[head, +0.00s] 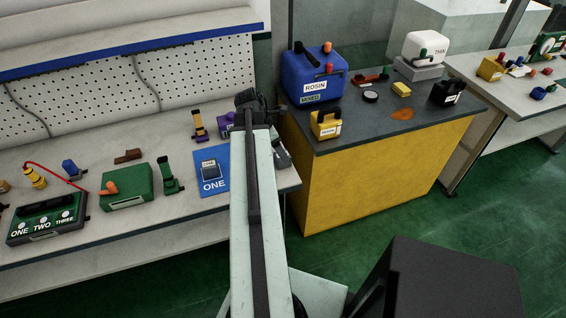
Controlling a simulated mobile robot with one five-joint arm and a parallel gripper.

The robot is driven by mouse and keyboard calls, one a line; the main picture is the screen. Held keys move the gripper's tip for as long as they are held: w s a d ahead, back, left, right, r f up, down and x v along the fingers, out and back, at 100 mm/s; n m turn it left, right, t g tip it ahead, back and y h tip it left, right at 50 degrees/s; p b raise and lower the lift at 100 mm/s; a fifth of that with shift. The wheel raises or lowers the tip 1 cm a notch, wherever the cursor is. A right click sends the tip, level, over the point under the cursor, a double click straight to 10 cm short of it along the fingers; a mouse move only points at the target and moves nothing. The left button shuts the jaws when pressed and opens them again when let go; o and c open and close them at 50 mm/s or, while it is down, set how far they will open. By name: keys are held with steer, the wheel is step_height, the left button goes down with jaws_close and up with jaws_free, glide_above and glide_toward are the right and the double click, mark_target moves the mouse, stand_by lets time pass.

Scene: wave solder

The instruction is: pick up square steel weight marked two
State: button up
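My gripper (257,103) is at the end of my arm, above the back right part of the left bench. It is small and dark, and its fingers cannot be made out. I cannot pick out a square steel weight marked two. A block marked ONE (210,170) lies on a blue mat (212,186) also marked ONE, left of my arm. A green holder (46,236) labelled ONE, TWO, THREE stands at the bench's left front. A greyish thing (281,157) shows just right of my arm, partly hidden by it. My arm hides part of the bench.
A yellow cabinet (385,170) carries a blue ROSIN container (314,80) and a small yellow can (325,124). Green floor lies open at the right.

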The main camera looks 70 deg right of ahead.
steer(key=b+x, duration=0.2)
steer(key=x, duration=0.1)
steer(key=a+b+x, duration=0.1)
steer(key=b, duration=0.1)
steer(key=shift+w+d+f, duration=0.1)
steer(key=shift+d+f, duration=0.05)
steer(key=shift+f, duration=0.3)
steer(key=shift+d+f+b, duration=0.15)
steer(key=shift+f+b, duration=0.15)
steer(key=shift+b, duration=0.1)
steer(key=shift+s+r, duration=0.2)
jaws_close()
